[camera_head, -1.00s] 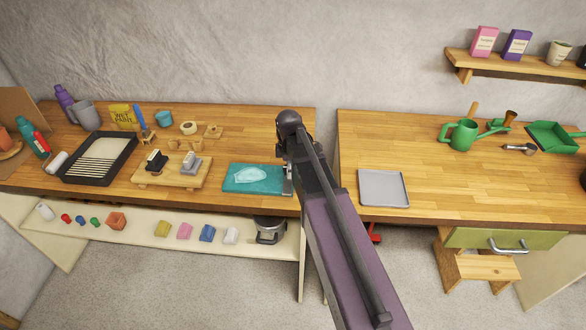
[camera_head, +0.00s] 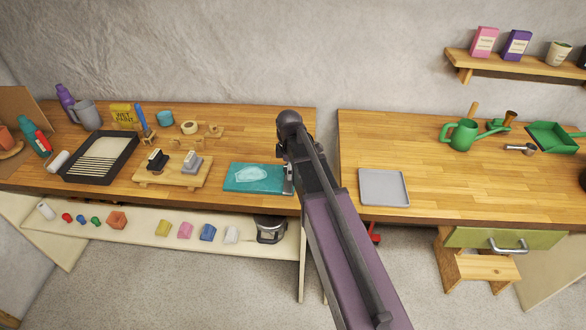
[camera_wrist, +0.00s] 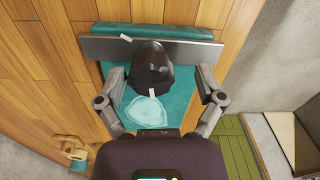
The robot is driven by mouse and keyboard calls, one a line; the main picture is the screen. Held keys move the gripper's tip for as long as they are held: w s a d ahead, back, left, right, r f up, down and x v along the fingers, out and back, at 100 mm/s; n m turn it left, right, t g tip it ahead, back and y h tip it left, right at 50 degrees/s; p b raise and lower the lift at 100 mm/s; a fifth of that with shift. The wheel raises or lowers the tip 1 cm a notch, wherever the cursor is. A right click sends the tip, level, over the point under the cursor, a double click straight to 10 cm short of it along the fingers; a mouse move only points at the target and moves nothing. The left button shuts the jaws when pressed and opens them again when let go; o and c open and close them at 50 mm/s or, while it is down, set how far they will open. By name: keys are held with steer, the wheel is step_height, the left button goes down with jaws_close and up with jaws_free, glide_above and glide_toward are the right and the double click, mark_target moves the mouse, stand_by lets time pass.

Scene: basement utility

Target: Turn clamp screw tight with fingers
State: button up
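A dark clamp screw knob (camera_wrist: 152,66) with a small white mark on its face stands in the middle of the wrist view. Behind it lies a grey metal bar (camera_wrist: 190,49) across a teal board (camera_wrist: 110,78). A pale patch shows on the board below the knob. My gripper (camera_wrist: 160,78) has one finger on each side of the knob, with a visible gap on both sides. It is open. In the head view the teal board (camera_head: 240,186) lies at the left bench's right end. My arm hides the knob there; only a grey metal edge (camera_head: 288,180) shows.
The left bench also holds a wooden stand (camera_head: 150,181), a black paint tray (camera_head: 75,165) and small items. A grey tray (camera_head: 384,202) lies on the right bench (camera_head: 450,190). A narrow gap separates the benches. A lower shelf (camera_head: 140,238) holds coloured blocks.

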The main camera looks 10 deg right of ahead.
steer(key=shift+w, duration=0.2)
steer(key=shift+r, duration=0.1)
steer(key=shift+w+r+p, duration=0.1)
steer(key=shift+r+p, duration=0.5)
steer(key=shift+p, duration=0.15)
step_height(320, 180, up, 12)
steer(key=n+p, duration=0.2)
steer(key=p, duration=1)
steer(key=shift+r, duration=0.2)
steer(key=shift+w+f, duration=0.1)
steer(key=shift+f, duration=0.05)
step_height(320, 180, down, 14)
steer(key=b, duration=1.3)
steer(key=shift+d+r, duration=0.1)
steer(key=shift+r, duration=0.1)
